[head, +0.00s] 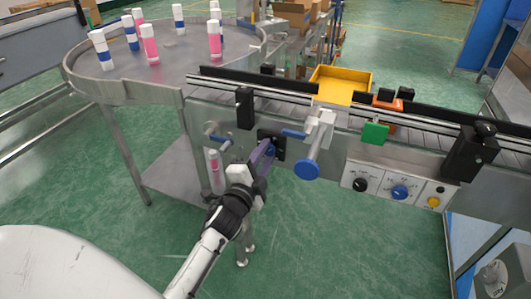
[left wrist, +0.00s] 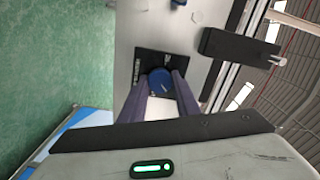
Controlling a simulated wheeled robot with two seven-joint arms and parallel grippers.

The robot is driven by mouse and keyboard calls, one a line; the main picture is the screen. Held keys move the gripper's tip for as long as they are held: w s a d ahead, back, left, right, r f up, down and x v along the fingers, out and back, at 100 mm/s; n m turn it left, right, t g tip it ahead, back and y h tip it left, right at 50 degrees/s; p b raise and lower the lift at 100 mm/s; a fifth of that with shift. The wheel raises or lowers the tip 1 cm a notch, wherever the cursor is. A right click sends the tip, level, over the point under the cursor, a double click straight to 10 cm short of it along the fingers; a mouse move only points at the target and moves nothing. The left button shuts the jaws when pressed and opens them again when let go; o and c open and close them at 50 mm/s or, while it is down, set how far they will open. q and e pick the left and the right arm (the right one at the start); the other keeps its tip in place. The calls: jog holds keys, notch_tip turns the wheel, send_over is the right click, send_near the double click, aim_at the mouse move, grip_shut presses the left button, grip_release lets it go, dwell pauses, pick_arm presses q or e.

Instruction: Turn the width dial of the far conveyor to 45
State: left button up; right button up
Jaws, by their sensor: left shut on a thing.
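The far conveyor (head: 225,95) runs from the round table to the right edge in the head view. On its side is a blue dial (left wrist: 160,82) on a black plate (left wrist: 181,65), seen in the left wrist view. The plate also shows in the head view (head: 279,146). My left gripper (head: 268,152) reaches the plate from below; in the left wrist view its two fingers (left wrist: 163,92) are shut on the blue dial. The dial's number marks are too small to read. My right gripper is in neither view.
A blue-ended crank (head: 307,168) sticks out just right of my left gripper. A control panel with knobs (head: 400,191) is farther right. The round table (head: 110,82) holds several pink and blue bottles. A yellow tray (head: 341,84) sits above the belt.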

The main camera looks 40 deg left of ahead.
pick_arm(q)
jog(key=n+p, duration=0.1)
jog(key=n, duration=0.3)
jog(key=shift+n, duration=0.3)
dwell(0.3)
jog(key=shift+f, duration=0.1)
jog(key=o, duration=1)
jog(key=shift+o, duration=0.2)
notch_tip(320, 180, up, 10)
jog(key=shift+r+p, duration=0.1)
jog(key=shift+p, duration=0.85)
